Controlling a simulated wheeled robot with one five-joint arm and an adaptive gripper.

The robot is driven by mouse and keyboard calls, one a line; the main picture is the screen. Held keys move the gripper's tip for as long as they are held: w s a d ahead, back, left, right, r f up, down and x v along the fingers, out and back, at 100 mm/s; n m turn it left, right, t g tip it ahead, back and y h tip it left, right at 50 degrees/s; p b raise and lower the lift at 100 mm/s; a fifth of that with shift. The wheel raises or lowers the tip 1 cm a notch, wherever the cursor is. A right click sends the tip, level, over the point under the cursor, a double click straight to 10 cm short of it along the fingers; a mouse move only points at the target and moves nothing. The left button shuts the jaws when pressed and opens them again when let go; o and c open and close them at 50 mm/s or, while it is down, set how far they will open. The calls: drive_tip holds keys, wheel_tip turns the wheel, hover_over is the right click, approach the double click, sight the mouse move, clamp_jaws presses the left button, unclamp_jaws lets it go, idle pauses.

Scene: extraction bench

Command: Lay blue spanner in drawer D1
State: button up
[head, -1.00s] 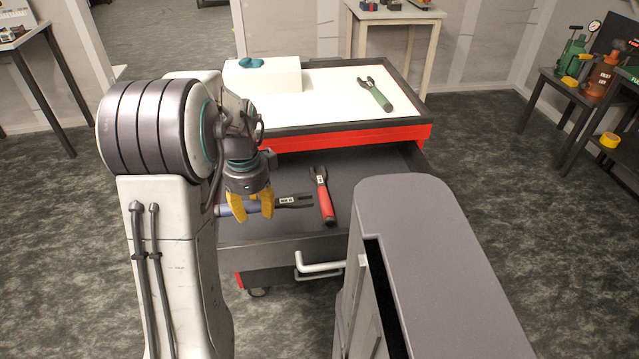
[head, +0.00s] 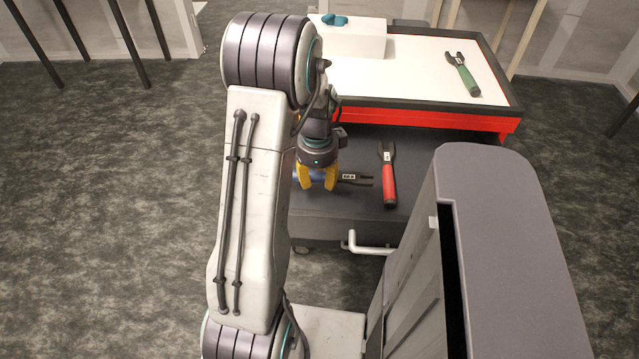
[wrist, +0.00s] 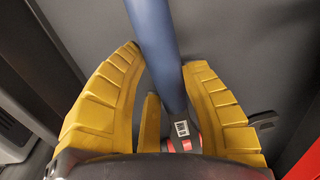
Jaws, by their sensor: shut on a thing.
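The blue spanner (head: 357,180) lies level in or just above the open drawer (head: 355,213), its dark jaw end pointing right. My gripper (head: 317,185) has its yellow fingers shut on the blue handle. In the wrist view the blue handle (wrist: 155,40) passes between the fingers (wrist: 165,70), with the drawer's grey floor (wrist: 235,45) behind it. I cannot tell whether the spanner touches the floor. Part of the handle is hidden by the fingers. No D1 label is readable.
A red-handled spanner (head: 388,180) lies in the drawer just right of the blue one. A green-handled spanner (head: 466,80) and a white box (head: 350,42) sit on the white cabinet top (head: 420,65). The drawer's white handle (head: 368,246) sticks out in front.

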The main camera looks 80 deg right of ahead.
sight(319, 192)
drive_tip(key=shift+f, duration=1.6)
drive_tip(key=o, duration=1.2)
drive_tip(key=shift+f, duration=0.1)
drive_tip(key=r, duration=0.4)
drive_tip(key=r+b, duration=0.1)
drive_tip(key=r, duration=0.7)
drive_tip(key=shift+a+r, duration=0.15)
drive_tip(key=shift+a, duration=0.25)
